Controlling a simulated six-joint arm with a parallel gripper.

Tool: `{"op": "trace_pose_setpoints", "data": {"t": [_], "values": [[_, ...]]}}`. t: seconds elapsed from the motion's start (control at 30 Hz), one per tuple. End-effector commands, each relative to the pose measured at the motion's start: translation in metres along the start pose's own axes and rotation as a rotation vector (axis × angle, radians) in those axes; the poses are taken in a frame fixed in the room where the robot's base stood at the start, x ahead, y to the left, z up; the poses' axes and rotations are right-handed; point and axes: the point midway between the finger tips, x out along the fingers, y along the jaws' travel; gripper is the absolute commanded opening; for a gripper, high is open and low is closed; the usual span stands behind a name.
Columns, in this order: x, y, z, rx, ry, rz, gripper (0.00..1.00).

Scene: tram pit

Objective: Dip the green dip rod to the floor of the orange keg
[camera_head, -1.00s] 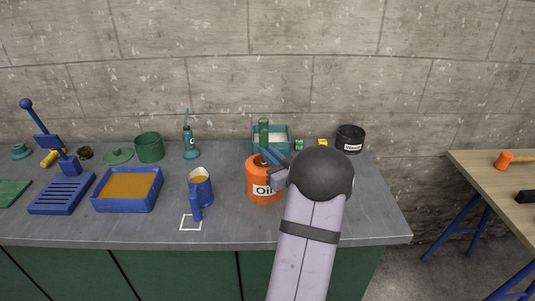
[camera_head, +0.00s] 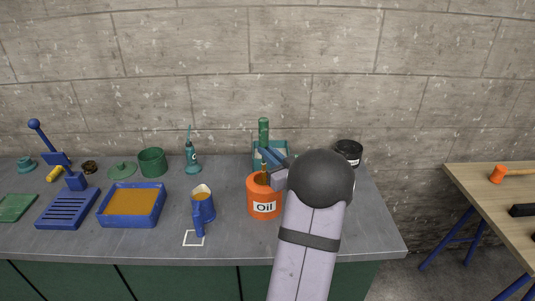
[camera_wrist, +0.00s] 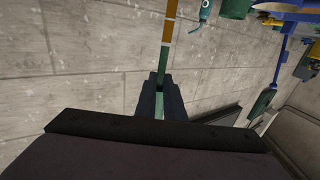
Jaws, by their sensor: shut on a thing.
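The orange keg (camera_head: 264,208), labelled "Oil", stands upright on the bench. The green dip rod (camera_head: 263,130) is upright, its thick green top above my gripper (camera_head: 270,157). My gripper is shut on the rod, over the keg. Below the jaws a thin amber length of rod runs down to the keg's mouth; its lower end is hidden. In the wrist view my gripper (camera_wrist: 158,98) grips the rod (camera_wrist: 163,78), which is green near the jaws, then has a pale band and an amber stretch running out of frame.
A blue jug (camera_head: 203,212) stands left of the keg, behind a white square outline (camera_head: 193,238). A teal bin (camera_head: 284,148) is behind the keg and a black pot (camera_head: 348,152) at back right. A blue tray (camera_head: 131,219) lies further left.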

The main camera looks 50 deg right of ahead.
Motion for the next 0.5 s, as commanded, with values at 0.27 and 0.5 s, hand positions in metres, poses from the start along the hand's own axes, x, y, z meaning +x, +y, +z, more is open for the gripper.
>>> {"op": "trace_pose_setpoints", "data": {"t": [0.27,0.5], "values": [[0.000,0.000,-0.024,0.000,0.001,0.000,0.00],[0.000,0.000,-0.041,0.000,0.001,-0.001,0.00]]}}
